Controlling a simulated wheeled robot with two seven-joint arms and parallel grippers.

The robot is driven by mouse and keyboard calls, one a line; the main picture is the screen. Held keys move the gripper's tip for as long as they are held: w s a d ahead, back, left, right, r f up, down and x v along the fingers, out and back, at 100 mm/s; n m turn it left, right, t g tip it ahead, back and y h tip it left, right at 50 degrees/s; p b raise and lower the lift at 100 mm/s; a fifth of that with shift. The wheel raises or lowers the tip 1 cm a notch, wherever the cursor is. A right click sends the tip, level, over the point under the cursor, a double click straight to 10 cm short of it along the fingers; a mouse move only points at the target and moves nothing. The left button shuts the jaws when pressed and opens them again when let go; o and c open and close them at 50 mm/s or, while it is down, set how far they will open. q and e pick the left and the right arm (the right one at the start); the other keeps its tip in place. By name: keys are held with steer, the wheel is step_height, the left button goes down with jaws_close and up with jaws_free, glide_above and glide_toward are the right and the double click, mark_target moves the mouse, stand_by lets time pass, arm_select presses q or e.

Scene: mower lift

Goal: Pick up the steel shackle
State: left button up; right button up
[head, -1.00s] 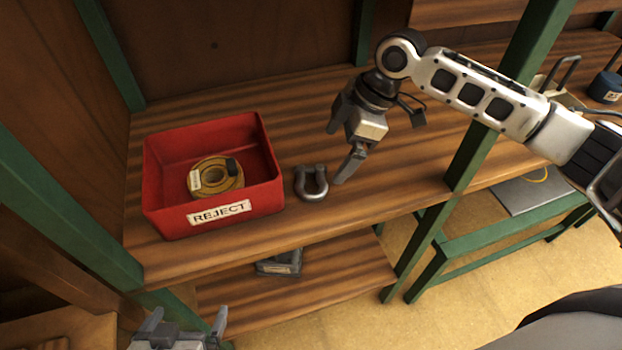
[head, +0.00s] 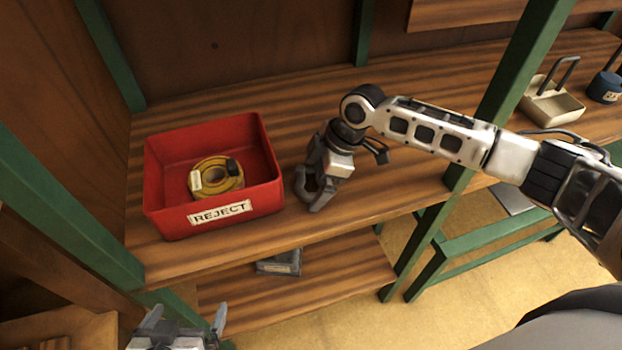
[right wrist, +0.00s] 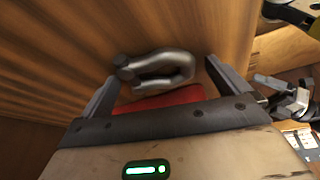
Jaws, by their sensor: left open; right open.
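The grey steel shackle (head: 301,184) lies on the wooden shelf just right of the red bin. In the head view it is partly hidden behind my right gripper (head: 316,190), which is low over the shelf at it. In the right wrist view the shackle (right wrist: 158,72) lies between and just beyond the two open fingers of my right gripper (right wrist: 160,82), close to the left fingertip; I cannot tell whether they touch. My left gripper (head: 186,320) is open and empty at the bottom left of the head view, below the shelf's front edge.
The red bin (head: 232,210) marked REJECT stands close left of the shackle and holds a yellow roll (head: 216,178). A green post (head: 500,90) rises to the right, near my right arm. A dark grey object (head: 280,262) lies on the lower shelf.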

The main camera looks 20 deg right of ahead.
steer(key=c, duration=1.2)
steer(key=shift+o, duration=0.2)
steer(key=shift+r, duration=0.1)
steer(key=shift+r, duration=0.1)
